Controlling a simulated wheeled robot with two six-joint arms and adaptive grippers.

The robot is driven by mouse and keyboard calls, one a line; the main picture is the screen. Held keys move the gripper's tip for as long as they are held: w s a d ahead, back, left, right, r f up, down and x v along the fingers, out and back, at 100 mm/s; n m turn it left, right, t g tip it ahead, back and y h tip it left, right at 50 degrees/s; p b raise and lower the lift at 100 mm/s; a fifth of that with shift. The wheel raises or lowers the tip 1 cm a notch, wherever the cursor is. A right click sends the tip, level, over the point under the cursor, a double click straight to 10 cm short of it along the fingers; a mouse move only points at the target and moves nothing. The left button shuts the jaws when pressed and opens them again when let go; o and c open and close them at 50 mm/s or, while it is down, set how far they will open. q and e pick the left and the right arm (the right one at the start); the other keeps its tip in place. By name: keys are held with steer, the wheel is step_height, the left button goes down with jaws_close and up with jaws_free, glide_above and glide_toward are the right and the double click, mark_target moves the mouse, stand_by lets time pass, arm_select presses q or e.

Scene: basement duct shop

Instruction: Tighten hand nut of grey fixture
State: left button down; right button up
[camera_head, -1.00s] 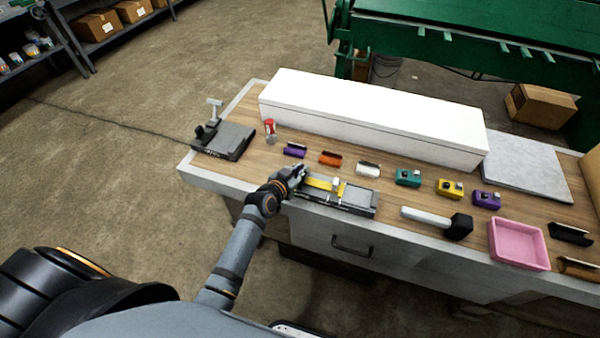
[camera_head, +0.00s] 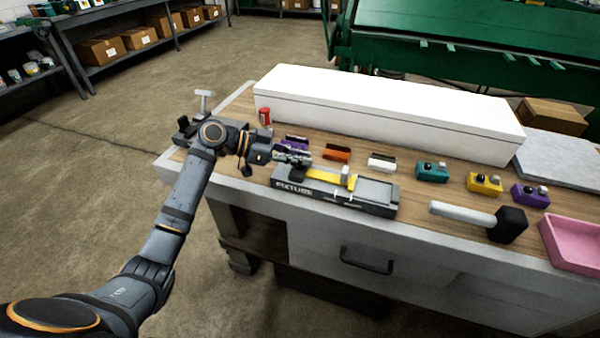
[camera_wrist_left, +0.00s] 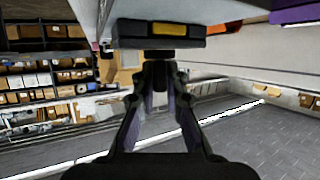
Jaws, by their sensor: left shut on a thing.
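The grey fixture (camera_head: 293,188) lies near the bench's front edge, marked FIXTURE on its front, with a yellow bar (camera_head: 325,175) along its top. My left gripper (camera_head: 302,159) comes in from the left at the fixture's left end. In the left wrist view its fingers (camera_wrist_left: 159,72) are shut on a small dark piece below a dark block with a yellow patch (camera_wrist_left: 164,29). This piece looks like the hand nut, but the fingers cover most of it, and its tightness cannot be told. My right gripper is in neither view.
Purple, orange and white pieces (camera_head: 382,163) stand behind the fixture, before a long white box (camera_head: 390,115). A mallet (camera_head: 465,217) and pink tray (camera_head: 575,240) lie to the right. A red can (camera_head: 265,116) stands behind my left wrist.

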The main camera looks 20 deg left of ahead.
arm_select(q)
steer(key=m+g+h+b, duration=0.1)
steer(key=m+g+b, duration=0.1)
steer(key=g, duration=0.1)
steer(key=shift+f, duration=0.2)
steer(key=shift+m+g+b, duration=1)
steer(key=shift+m, duration=0.1)
steer(key=shift+r+m+g+b, duration=0.1)
steer(key=shift+m+g+b, duration=0.3)
steer(key=shift+m+g, duration=0.3)
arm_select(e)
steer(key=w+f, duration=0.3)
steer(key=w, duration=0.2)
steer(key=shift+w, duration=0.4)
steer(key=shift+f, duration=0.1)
arm_select(q)
steer(key=c, duration=1.4)
jaws_free()
steer(key=shift+a+r, duration=0.2)
steer(key=shift+a, duration=0.1)
steer(key=v, duration=0.6)
steer(key=shift+a+r, duration=0.15)
steer(key=shift+a, duration=0.25)
